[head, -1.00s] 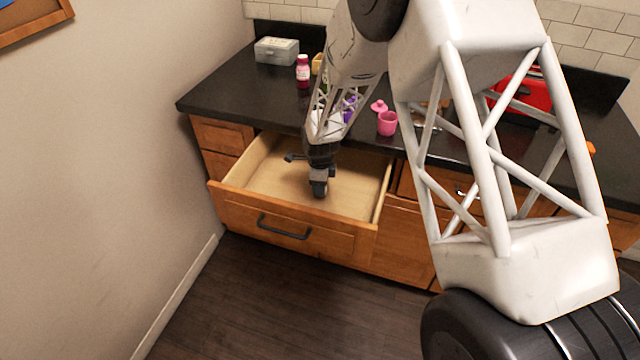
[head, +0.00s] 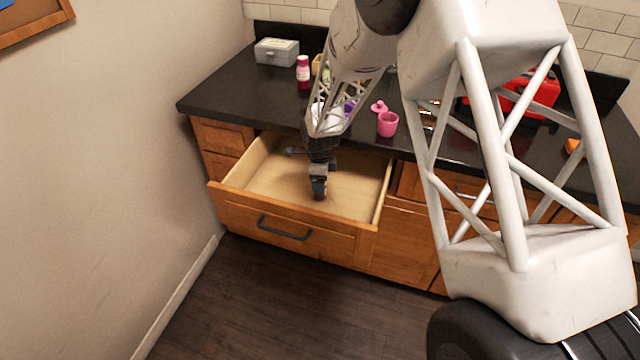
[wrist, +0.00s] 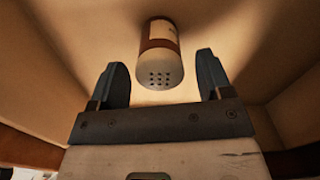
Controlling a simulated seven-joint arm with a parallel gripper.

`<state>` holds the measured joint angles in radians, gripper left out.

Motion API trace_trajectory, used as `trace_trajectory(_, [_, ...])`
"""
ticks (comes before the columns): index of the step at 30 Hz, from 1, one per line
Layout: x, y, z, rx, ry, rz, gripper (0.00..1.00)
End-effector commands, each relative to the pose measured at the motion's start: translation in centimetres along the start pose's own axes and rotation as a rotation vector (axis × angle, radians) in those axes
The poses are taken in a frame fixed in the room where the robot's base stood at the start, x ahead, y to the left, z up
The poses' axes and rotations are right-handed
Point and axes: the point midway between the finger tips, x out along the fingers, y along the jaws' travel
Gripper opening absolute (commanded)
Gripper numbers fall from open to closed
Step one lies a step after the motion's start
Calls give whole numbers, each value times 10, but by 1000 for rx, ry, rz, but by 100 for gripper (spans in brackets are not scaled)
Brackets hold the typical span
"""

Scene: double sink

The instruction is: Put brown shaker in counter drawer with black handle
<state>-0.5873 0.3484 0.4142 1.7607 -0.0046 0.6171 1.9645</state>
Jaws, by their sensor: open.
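The drawer (head: 290,232) with the black handle (head: 284,228) is pulled open under the counter. The shaker (wrist: 160,48) has a brown band, a pale label and a pale, holed top. It is inside the drawer, with its holed top toward the wrist camera. My gripper (head: 319,186) reaches down into the drawer. In the wrist view its two fingers are spread apart, one on each side of the shaker, with gaps between. In the head view my gripper hides most of the shaker. I cannot tell whether it stands or leans.
The dark countertop (head: 225,95) above holds a grey box (head: 276,51), a dark pink bottle (head: 303,72), a pink cup (head: 387,124) and a red object (head: 530,92). A wall is close on the left. The rest of the visible drawer floor is bare.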

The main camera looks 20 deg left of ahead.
Motion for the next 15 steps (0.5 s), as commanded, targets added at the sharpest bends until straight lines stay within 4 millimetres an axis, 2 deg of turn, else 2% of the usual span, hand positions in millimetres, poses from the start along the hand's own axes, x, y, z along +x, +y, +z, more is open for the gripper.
trace_trajectory(9, [-52, 0, 0, 0, -1, -2, 72])
trace_trajectory(15, [-78, 0, 0, 0, 0, -2, 72])
